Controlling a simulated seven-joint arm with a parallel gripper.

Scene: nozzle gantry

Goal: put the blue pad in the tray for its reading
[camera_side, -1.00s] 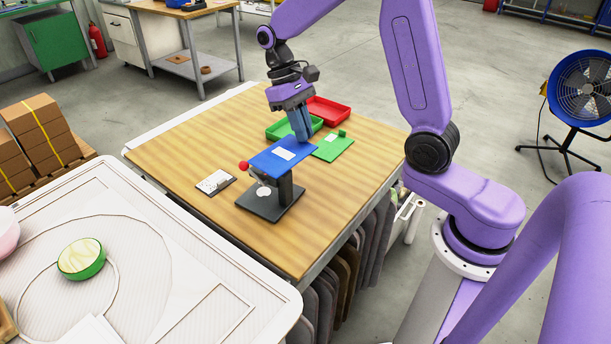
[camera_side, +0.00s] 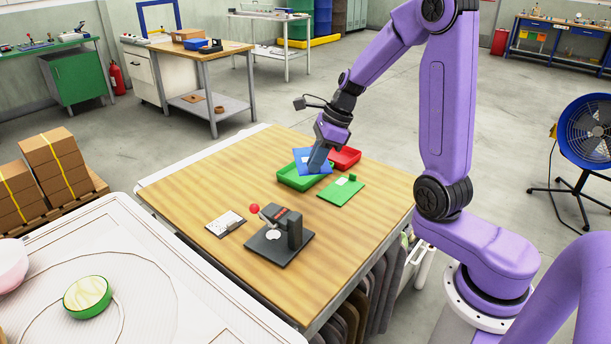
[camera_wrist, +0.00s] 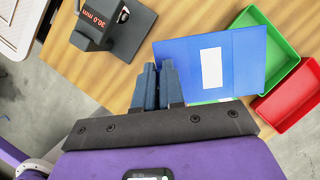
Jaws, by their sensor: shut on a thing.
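The blue pad (camera_side: 303,156) is a flat blue sheet with a white label; it also shows in the wrist view (camera_wrist: 245,62). My gripper (camera_side: 316,160) is shut on one edge of it, with both fingers (camera_wrist: 158,72) at that edge in the wrist view. The pad is tilted and appears raised over the green tray (camera_side: 288,180), hiding part of it. The red tray (camera_side: 347,156) stands beside the green one. The dark gauge (camera_side: 284,240) has an empty plate and a red ball on its lever. Its red display (camera_wrist: 85,22) reads 30.0 mm in the wrist view.
A green pad (camera_side: 341,189) with a white label lies in front of the trays. A white card (camera_side: 225,223) lies left of the gauge. The wooden tabletop (camera_side: 210,190) is mostly clear. A white bench (camera_side: 150,310) adjoins at the lower left.

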